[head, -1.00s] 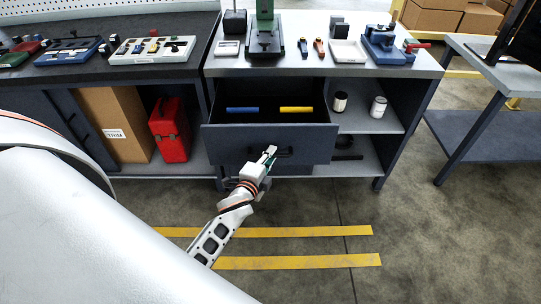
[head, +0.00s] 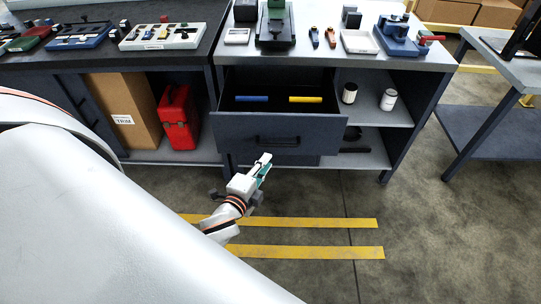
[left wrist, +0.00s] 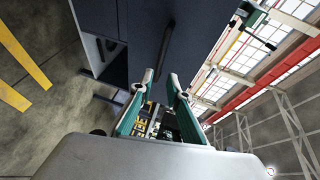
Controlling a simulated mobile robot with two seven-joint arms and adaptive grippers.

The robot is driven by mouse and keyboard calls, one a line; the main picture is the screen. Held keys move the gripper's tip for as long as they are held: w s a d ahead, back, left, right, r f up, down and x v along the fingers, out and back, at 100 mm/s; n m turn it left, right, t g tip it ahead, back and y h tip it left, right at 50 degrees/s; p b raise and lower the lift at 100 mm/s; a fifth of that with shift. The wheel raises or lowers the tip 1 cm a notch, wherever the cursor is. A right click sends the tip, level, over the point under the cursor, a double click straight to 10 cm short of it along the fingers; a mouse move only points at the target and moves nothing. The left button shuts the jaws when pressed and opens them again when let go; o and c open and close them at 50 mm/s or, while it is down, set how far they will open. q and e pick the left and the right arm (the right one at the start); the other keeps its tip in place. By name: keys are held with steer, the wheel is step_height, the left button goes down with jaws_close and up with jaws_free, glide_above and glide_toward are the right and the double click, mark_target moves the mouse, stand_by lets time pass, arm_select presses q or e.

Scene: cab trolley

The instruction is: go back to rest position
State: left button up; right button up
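My left gripper (head: 263,165) is in front of the workbench, just below and apart from the handle of the open drawer (head: 277,139) in the head view. In the left wrist view its two green-and-white fingers (left wrist: 161,77) stand apart with nothing held between them. The drawer is pulled out and holds a blue bar (head: 251,98) and a yellow bar (head: 305,99). The dark drawer handle also shows in the left wrist view (left wrist: 166,45). My right gripper is in neither view.
The bench top (head: 290,61) carries several tools and a blue vise (head: 399,38). Two small jars (head: 388,99) stand on a shelf right of the drawer. A red can (head: 179,117) and a cardboard box are at left. The floor with yellow stripes (head: 310,252) is clear.

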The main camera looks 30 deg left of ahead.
arm_select(q)
steer(key=shift+s+r, duration=0.1)
steer(key=shift+s, duration=0.45)
steer(key=s+d+f+n+g+h, duration=0.5)
steer(key=s+d+f+n, duration=0.6)
steer(key=s, duration=0.3)
steer(key=shift+d+f, duration=0.5)
steer(key=shift+f, duration=0.35)
